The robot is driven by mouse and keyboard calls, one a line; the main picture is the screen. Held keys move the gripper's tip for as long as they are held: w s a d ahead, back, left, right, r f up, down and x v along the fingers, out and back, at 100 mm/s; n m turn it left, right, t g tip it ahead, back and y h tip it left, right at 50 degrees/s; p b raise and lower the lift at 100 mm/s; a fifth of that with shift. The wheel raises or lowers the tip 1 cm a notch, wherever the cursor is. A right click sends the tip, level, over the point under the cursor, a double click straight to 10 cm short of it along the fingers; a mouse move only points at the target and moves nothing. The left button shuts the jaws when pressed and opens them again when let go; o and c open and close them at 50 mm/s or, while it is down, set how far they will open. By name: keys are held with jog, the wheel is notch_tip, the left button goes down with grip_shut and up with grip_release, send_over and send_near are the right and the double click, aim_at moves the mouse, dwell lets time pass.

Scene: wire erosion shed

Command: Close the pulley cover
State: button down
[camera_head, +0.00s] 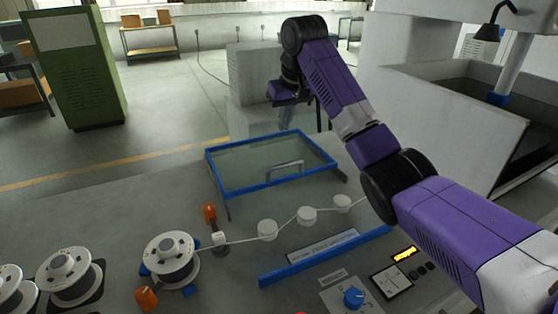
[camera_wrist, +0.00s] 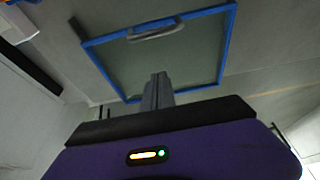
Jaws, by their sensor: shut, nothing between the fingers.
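The pulley cover is a clear panel (camera_head: 245,168) with a blue frame and a pale bar handle (camera_head: 287,168). It stands raised and tilted behind the row of white pulleys (camera_head: 307,215), which are uncovered. The wrist view shows the cover (camera_wrist: 190,55) past my fingers, with its handle (camera_wrist: 155,31) near the top. My gripper (camera_wrist: 158,77) is shut and empty, apart from the handle. In the head view my gripper (camera_head: 291,98) hangs beyond the cover's far edge, its fingertips hard to make out.
A white wire runs from a spool (camera_head: 171,258) past the pulleys. A blue strip (camera_head: 325,257) and a control panel with a blue knob (camera_head: 353,297) lie in front. A tank (camera_head: 475,120) stands at the right. Open floor lies beyond the machine.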

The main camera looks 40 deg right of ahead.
jog(key=f, duration=0.1)
jog(key=p, duration=0.2)
send_over(284, 175)
jog(key=w+d, duration=0.1)
jog(key=w, duration=0.3)
notch_tip(284, 175, down, 9)
jog(key=shift+s+r, duration=0.15)
jog(key=shift+s+f, duration=0.1)
jog(key=shift+f, duration=0.1)
jog(key=shift+s+a+f+p, duration=0.1)
jog(key=shift+s+a, duration=0.05)
jog(key=shift+s, duration=0.45)
jog(key=shift+s+a+f+p, duration=0.1)
jog(key=shift+s+a+p, duration=0.1)
jog(key=shift+s, duration=0.35)
jog(key=shift+s+a+f+p, duration=0.1)
jog(key=shift+s+a, duration=0.05)
jog(key=shift+s, duration=0.45)
